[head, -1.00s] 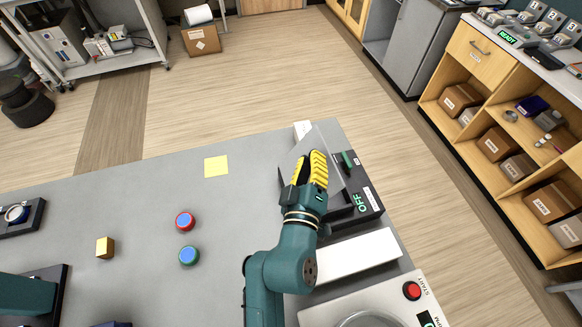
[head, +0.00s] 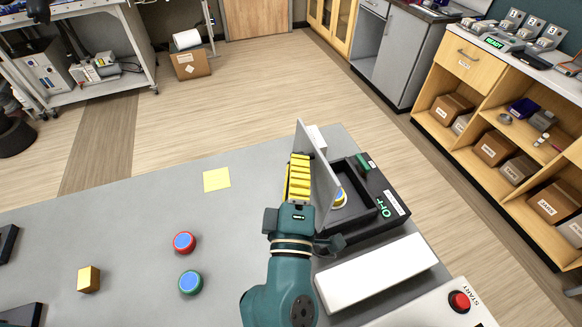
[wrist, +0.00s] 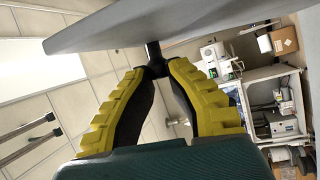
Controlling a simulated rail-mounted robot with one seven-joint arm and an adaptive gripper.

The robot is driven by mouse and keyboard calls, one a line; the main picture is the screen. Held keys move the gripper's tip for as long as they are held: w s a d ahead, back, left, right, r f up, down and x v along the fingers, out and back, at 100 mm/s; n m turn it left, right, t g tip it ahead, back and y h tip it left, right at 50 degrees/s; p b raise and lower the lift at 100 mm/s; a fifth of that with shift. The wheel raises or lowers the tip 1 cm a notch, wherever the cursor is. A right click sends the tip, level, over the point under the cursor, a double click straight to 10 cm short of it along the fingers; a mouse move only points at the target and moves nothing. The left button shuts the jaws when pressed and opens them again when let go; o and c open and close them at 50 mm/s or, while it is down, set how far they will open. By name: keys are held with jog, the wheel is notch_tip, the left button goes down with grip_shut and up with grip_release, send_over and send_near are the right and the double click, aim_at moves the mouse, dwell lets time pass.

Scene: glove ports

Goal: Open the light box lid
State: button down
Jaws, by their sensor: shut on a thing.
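The light box (head: 392,232) is a black case at the table's right, with a green "OFF" display (head: 383,209). Its grey lid (head: 326,185) stands up steeply, close to upright, at the left side of the opening. The box interior shows, with a round yellow-and-blue thing (head: 340,199) partly hidden behind the lid. My gripper (head: 300,160) is on the lid's left, outer side. In the wrist view, its yellow fingers (wrist: 156,72) close on a small dark knob (wrist: 154,52) at the grey lid plate (wrist: 180,24).
A long white block (head: 376,271) lies in front of the box, near a red START button (head: 459,301). A red-rimmed disc (head: 184,242), a green-rimmed disc (head: 190,282), a gold block (head: 88,279) and a yellow note (head: 216,180) lie left. The table between is clear.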

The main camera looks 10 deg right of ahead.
jog(key=c, duration=0.9)
grip_release()
jog(key=shift+w, duration=0.2)
jog(key=v, duration=0.7)
jog(key=shift+s, duration=0.3)
